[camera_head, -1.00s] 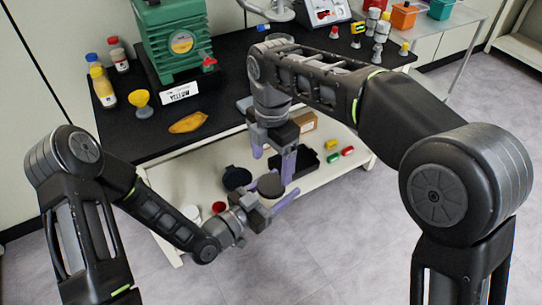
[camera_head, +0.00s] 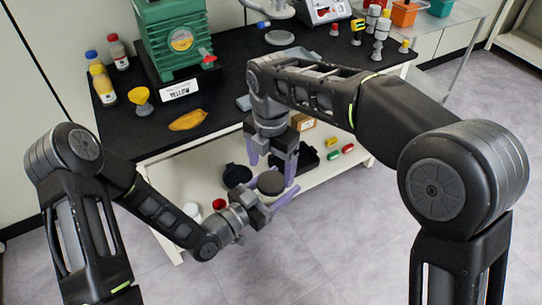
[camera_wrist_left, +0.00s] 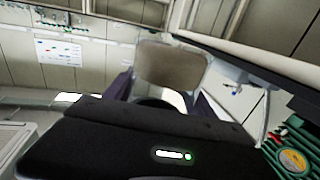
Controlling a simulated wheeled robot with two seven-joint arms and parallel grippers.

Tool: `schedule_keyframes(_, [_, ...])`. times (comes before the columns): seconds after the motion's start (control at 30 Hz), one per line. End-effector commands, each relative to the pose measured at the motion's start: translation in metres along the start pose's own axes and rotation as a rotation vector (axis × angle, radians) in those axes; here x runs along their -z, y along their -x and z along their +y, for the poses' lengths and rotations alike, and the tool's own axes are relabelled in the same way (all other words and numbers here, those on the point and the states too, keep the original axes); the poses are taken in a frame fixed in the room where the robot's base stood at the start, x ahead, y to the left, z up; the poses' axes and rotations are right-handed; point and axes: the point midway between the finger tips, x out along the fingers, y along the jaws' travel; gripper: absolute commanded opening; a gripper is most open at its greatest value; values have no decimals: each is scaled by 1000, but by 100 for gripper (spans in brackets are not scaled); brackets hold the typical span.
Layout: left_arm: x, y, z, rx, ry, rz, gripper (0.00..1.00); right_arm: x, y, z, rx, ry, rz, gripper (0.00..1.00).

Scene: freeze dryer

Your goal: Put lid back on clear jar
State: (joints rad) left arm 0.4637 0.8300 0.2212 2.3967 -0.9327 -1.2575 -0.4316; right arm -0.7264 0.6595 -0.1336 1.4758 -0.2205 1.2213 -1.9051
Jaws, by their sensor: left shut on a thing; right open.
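My left gripper (camera_head: 268,196) is shut on the clear jar, held up in front of the table. In the left wrist view the jar (camera_wrist_left: 170,66) shows between the fingers as a see-through body with a brownish middle. In the head view a dark round top (camera_head: 270,183) shows there; I cannot tell whether it is the lid or dark contents. My right gripper (camera_head: 271,170) is open, pointing down just above and behind this dark top, with no object visible between its fingers. A black round piece (camera_head: 237,175) lies to the left on the lower shelf.
The black table (camera_head: 205,140) holds a green machine (camera_head: 177,40), bottles (camera_head: 102,84), a yellow funnel-like piece (camera_head: 140,96) and a yellow item (camera_head: 188,120). The lower shelf carries a black tray (camera_head: 308,160) and small coloured pieces. The floor in front is free.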

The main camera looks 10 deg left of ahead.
Motion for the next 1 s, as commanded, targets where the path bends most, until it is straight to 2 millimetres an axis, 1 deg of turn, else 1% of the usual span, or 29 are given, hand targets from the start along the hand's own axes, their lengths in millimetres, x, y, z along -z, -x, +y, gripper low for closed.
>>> schedule_keyframes(0.03, [0,0,0,0,0,1,0,0,-8,0,3,0,1,81])
schedule_keyframes(0.1, [0,0,0,0,0,1,0,0,-18,-1,2,0,0,81])
schedule_keyframes(0.2, [0,0,0,0,0,1,0,1,-30,0,1,0,1,81])
schedule_keyframes(0.3, [0,0,0,0,0,1,0,0,-37,0,0,0,1,81])
schedule_keyframes(0.43, [0,0,0,0,0,1,0,0,-41,0,0,-1,0,81])
schedule_keyframes(0.63, [0,0,0,0,0,1,0,0,-41,0,-1,-1,0,81])
schedule_keyframes(0.67, [0,0,0,0,0,1,0,0,-41,0,-1,-1,0,79])
schedule_keyframes(1.0, [0,0,0,-1,0,1,0,0,-40,0,-1,-1,0,51])
